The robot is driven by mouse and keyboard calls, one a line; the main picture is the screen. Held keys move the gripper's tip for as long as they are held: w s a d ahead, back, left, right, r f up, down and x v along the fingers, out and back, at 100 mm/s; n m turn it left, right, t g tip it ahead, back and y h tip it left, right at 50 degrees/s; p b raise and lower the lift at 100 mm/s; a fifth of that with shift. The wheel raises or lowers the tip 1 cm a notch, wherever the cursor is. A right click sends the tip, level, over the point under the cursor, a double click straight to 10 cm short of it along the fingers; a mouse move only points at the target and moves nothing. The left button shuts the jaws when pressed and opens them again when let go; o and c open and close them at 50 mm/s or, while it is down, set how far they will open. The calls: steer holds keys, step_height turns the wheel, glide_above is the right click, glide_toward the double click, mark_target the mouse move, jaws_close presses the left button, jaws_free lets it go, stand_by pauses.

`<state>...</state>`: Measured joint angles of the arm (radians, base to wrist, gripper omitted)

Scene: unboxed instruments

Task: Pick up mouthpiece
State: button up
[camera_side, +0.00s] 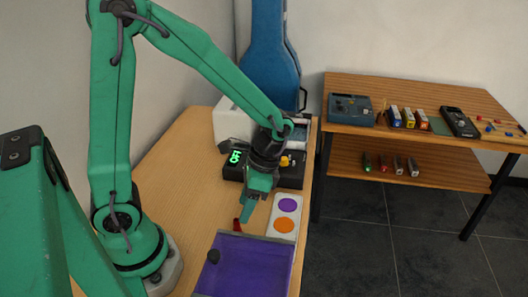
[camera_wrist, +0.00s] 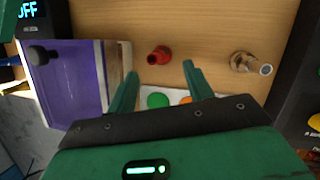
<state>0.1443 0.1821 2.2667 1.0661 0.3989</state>
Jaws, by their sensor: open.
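A small red flared piece (camera_wrist: 158,55), shaped like a mouthpiece, lies on the wooden table. It shows only partly in the side view (camera_side: 237,225), beside the fingers. A brass-silver flared piece (camera_wrist: 246,62), also mouthpiece-like, lies to the right of it in the wrist view. I cannot tell which one the task names. My gripper (camera_side: 247,209) is open and points down above the table. In the wrist view its fingers (camera_wrist: 160,70) frame the near side of the red piece, with nothing held between them.
A black device (camera_side: 232,170) with a lit "OFF" display stands behind. A blue instrument case (camera_side: 268,45) and side shelf (camera_side: 420,85) stand farther away.

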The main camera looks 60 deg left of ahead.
mark_target(236, 226)
steer(key=shift+x, duration=1.15)
steer(key=shift+s, duration=0.1)
steer(key=shift+x, duration=2.55)
steer(key=c, duration=1.1)
